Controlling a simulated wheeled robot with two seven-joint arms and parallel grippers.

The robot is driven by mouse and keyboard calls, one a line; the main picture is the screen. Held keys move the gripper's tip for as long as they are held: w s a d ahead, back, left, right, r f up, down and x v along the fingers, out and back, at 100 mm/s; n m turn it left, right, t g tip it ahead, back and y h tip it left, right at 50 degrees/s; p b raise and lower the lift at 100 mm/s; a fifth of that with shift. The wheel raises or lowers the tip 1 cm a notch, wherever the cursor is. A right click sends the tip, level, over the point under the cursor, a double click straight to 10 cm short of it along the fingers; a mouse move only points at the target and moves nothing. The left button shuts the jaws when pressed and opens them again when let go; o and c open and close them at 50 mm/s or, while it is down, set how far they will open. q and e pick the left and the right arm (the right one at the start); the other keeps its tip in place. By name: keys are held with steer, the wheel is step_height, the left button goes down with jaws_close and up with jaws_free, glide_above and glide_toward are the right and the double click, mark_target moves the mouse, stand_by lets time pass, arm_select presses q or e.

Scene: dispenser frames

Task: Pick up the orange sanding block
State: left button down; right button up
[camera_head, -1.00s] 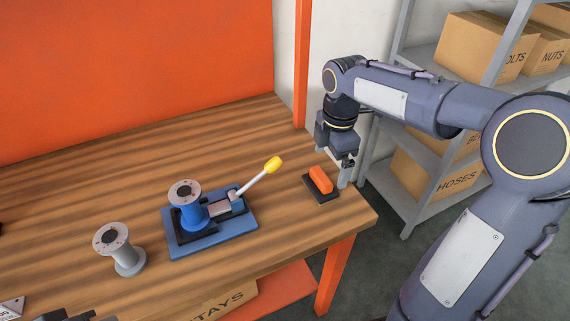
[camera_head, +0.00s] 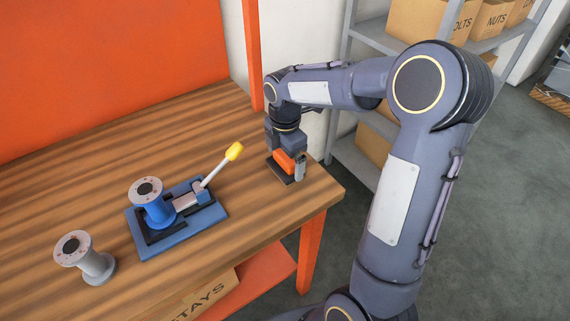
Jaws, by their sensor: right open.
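The orange sanding block (camera_head: 284,162) sits on a dark pad (camera_head: 278,170) near the right end of the wooden table (camera_head: 90,150). My right gripper (camera_head: 287,164) is directly over the block, pointing down, with its fingers low around it. A grey finger shows at the block's right side; the other finger is hidden. The gripper is open, and the block's upper part is partly covered by it. My left gripper is not in the view.
A blue clamp fixture (camera_head: 178,220) with a blue spool (camera_head: 152,203) and a yellow-tipped lever (camera_head: 234,152) stands left of the block. A grey spool (camera_head: 85,258) stands further left. Shelves with boxes (camera_head: 427,20) are behind my right arm.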

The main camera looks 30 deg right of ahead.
mark_target(285, 157)
steer(key=c, duration=1.1)
steer(key=shift+r, duration=0.1)
steer(key=shift+r, duration=0.55)
step_height(285, 157, up, 3)
steer(key=shift+s+a+f, duration=0.15)
steer(key=shift+f, duration=0.05)
steer(key=s+a+r, duration=0.2)
steer(key=s+r, duration=0.1)
steer(key=s+a+r, duration=0.3)
steer(key=s, duration=0.1)
steer(key=s+a+r, duration=0.2)
steer(key=s+r, duration=0.1)
steer(key=s, duration=0.1)
steer(key=shift+s+a+r, duration=0.1)
steer(key=shift+s+a, duration=0.05)
steer(key=shift+s, duration=0.1)
